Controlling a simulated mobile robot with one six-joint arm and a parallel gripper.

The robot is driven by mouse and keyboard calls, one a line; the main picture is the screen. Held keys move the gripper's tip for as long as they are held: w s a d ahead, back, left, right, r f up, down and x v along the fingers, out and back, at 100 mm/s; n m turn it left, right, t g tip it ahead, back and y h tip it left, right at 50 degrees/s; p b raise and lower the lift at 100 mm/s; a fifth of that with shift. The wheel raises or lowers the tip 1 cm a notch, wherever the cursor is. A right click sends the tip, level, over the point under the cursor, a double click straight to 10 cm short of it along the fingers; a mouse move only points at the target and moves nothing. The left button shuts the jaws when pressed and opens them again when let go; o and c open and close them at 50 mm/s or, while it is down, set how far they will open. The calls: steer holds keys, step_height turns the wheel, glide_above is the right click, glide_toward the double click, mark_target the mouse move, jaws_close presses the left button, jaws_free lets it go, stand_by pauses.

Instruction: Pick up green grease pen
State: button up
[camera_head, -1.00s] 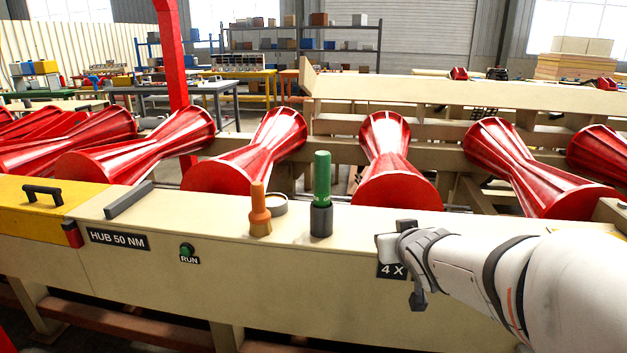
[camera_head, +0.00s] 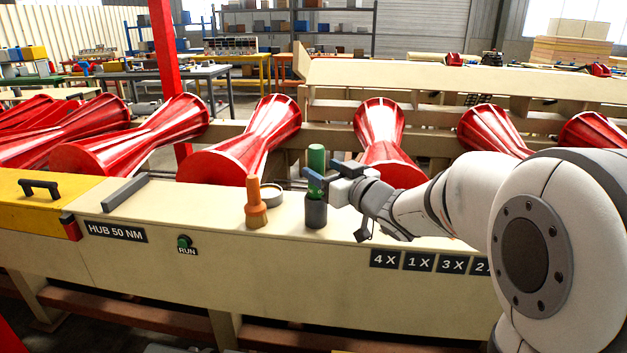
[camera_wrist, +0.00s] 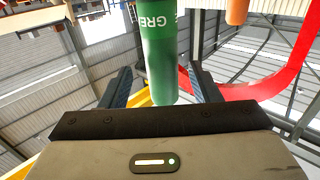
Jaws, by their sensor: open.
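The green grease pen (camera_head: 316,160) stands upright in a dark cup (camera_head: 315,212) on the cream beam. My gripper (camera_head: 318,177) is open at the pen, level with its upper part, with a finger passing in front of it. In the wrist view the green pen (camera_wrist: 160,50), with white lettering, lies between the two open fingers of my gripper (camera_wrist: 160,85). A gap shows between the pen and each finger. The pen's lower part is hidden in the cup.
An orange-handled brush (camera_head: 255,203) stands left of the pen, beside a round tin (camera_head: 272,195). Red ribbed rollers (camera_head: 245,150) lie behind the beam (camera_head: 200,225). A grey bar (camera_head: 126,194) lies farther left. The beam top between bar and brush is clear.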

steer(key=x, duration=0.3)
steer(key=shift+w+a+f, duration=0.1)
steer(key=shift+a+f, duration=0.05)
steer(key=shift+a, duration=0.05)
jaws_close()
stand_by(0.3)
